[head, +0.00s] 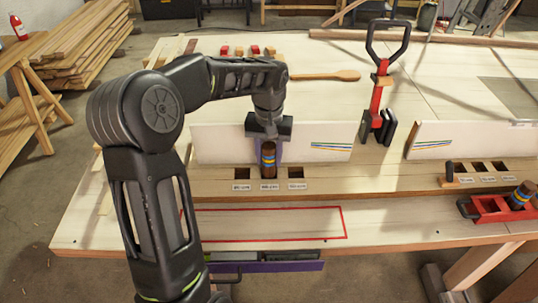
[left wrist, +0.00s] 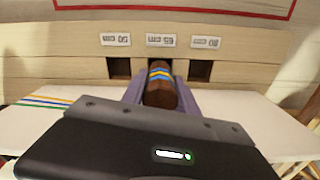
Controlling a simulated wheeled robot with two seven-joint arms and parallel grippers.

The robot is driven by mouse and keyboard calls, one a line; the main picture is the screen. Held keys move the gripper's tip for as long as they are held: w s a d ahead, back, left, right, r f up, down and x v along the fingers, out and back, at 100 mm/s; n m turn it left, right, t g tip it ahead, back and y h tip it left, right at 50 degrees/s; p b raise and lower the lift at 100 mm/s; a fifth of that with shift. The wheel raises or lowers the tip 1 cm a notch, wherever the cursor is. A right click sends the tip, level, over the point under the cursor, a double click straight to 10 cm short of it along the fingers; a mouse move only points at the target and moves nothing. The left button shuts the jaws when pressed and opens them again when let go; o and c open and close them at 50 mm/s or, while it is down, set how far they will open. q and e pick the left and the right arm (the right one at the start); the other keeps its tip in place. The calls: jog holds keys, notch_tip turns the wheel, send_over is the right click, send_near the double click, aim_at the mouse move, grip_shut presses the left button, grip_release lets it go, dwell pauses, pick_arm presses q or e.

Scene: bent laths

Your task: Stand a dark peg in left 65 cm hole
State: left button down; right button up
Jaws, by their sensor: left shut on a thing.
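A dark brown peg with yellow and blue bands (head: 268,158) is held upright in my left gripper (head: 268,150), whose purple fingers are shut on it. It also shows in the left wrist view (left wrist: 160,88). The peg is at the middle hole of the left board (head: 340,181) and covers most of that hole. Open square holes lie on either side, left (head: 242,174) and right (head: 296,173). The middle label (left wrist: 161,40) seems to read 65. I cannot tell how deep the peg's lower end sits. My right gripper is not in view.
A red holder (head: 485,208) at the right carries another banded dark peg (head: 522,195). A red clamp (head: 376,105) stands behind the boards. A red-outlined area (head: 345,225) in front is clear.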

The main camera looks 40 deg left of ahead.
aim_at(269, 145)
pick_arm(q)
jog(key=shift+f, duration=0.3)
jog(key=c, duration=0.9)
grip_release()
jog(key=shift+r, duration=0.1)
jog(key=shift+o, duration=0.2)
jog(key=shift+r, duration=0.4)
notch_tip(269, 145, up, 4)
jog(key=p, duration=0.3)
jog(key=shift+r+p, duration=0.2)
jog(key=shift+p, duration=0.2)
jog(key=shift+r+p, duration=1.4)
jog(key=shift+r, duration=0.55)
